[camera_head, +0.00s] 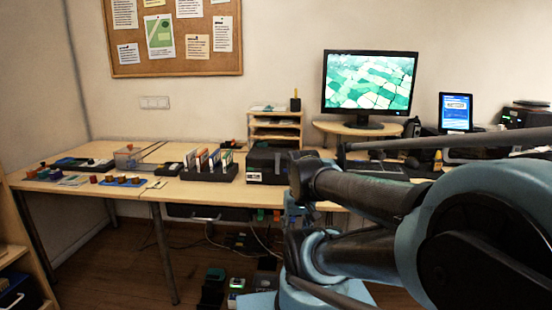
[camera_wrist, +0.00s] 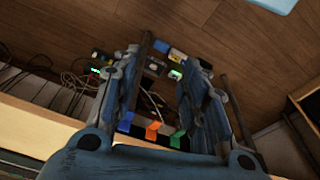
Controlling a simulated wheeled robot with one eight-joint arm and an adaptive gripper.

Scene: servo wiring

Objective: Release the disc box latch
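No box in view is clearly marked as the disc box, and I cannot make out a latch. The candidates in the head view are a clear box (camera_head: 128,157) with an orange part on top, at the left of the table, and a black box (camera_head: 268,163) with a pale label near the middle. My gripper (camera_wrist: 160,75) is open and empty in the wrist view, its two fingers apart and pointing over the floor beside the table edge. It is well away from the clear box. In the head view my arm fills the right side and hides part of the table.
A black rack (camera_head: 210,170) of upright cards stands between the two boxes. A monitor (camera_head: 369,84) and a tablet (camera_head: 455,112) stand at the right. Orange, green and blue tabs (camera_wrist: 152,131) lie near the fingers. Cables and small devices (camera_wrist: 98,68) are on the wooden floor.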

